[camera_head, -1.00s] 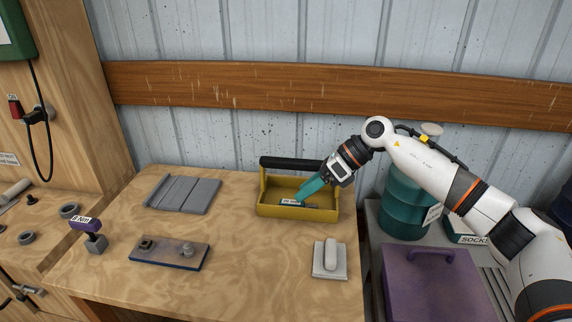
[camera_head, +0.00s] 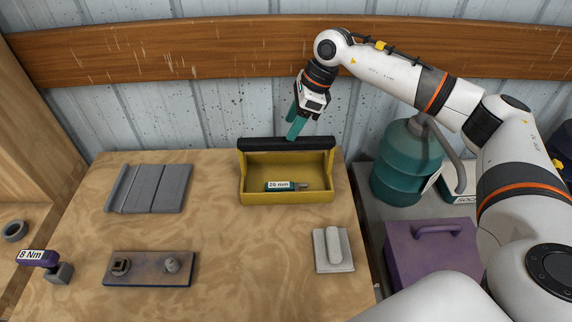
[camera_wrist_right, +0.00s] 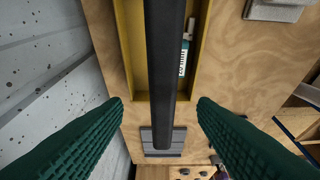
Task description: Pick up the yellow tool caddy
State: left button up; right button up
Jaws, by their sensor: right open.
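The yellow tool caddy (camera_head: 262,197) stands upright on the wooden table, near its back edge, with a black handle bar (camera_head: 287,143) along its top. A tool labelled 20 mm (camera_head: 281,186) lies inside it. My right gripper (camera_head: 294,126) has teal fingers that point down just above the handle bar. In the right wrist view the caddy (camera_wrist_right: 139,50) lies below, and its black handle (camera_wrist_right: 165,60) runs between the two spread fingers. The gripper is open and holds nothing. My left gripper does not show.
A grey ribbed plate (camera_head: 150,188), a flat block with fittings (camera_head: 150,268) and a pale handled block (camera_head: 333,250) lie on the table. A purple case (camera_head: 430,260) and a teal container (camera_head: 405,165) stand to the right. The wall is close behind.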

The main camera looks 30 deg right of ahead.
jog(key=shift+w+a+f, duration=0.1)
jog(key=shift+w+f, duration=0.05)
jog(key=shift+f, duration=0.2)
jog(key=shift+a+f+p, duration=0.1)
jog(key=shift+f+p, duration=0.2)
jog(key=x, duration=0.1)
jog(key=p+x, duration=0.1)
jog(key=x, duration=0.1)
jog(key=shift+s+f+p, duration=0.25)
jog(key=shift+s+p, duration=0.05)
jog(key=shift+p, duration=0.1)
jog(key=shift+w+a+f, duration=0.2)
jog(key=shift+f, duration=0.35)
grip_shut()
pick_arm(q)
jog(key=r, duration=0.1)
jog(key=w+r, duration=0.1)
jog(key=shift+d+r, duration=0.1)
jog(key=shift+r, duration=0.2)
pick_arm(e)
jog(key=shift+r, duration=0.1)
